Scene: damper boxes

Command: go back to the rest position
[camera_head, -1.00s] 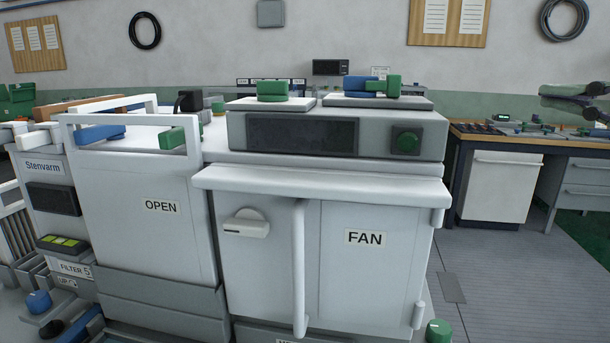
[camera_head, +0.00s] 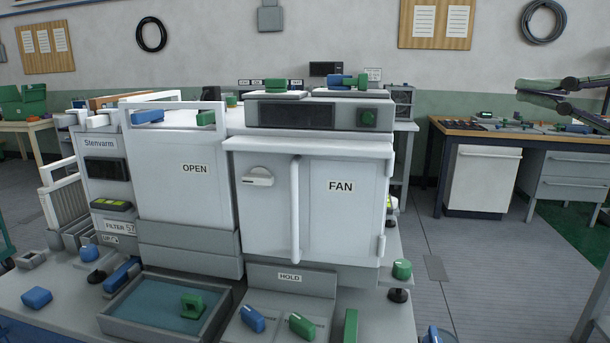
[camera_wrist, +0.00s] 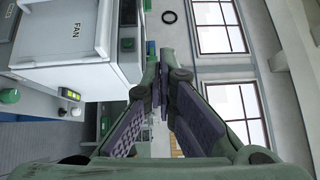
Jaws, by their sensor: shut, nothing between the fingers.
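My gripper (camera_wrist: 162,82) fills the middle of the wrist view. Its purple-padded fingers meet near the tips with nothing between them. In the head view my gripper (camera_head: 522,92) shows at the right edge, raised in the air in front of the back bench and clear of everything around it. The white box labelled FAN (camera_head: 345,215) stands on the table with its door shut. It also shows in the wrist view (camera_wrist: 75,45), to the left of the fingers and apart from them.
The white unit labelled OPEN (camera_head: 185,205) stands left of the FAN box. In front are a blue-floored tray (camera_head: 150,303) with a green part and a HOLD holder (camera_head: 290,277) with blue and green parts. A workbench (camera_head: 470,130) stands back right. Grey floor lies between.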

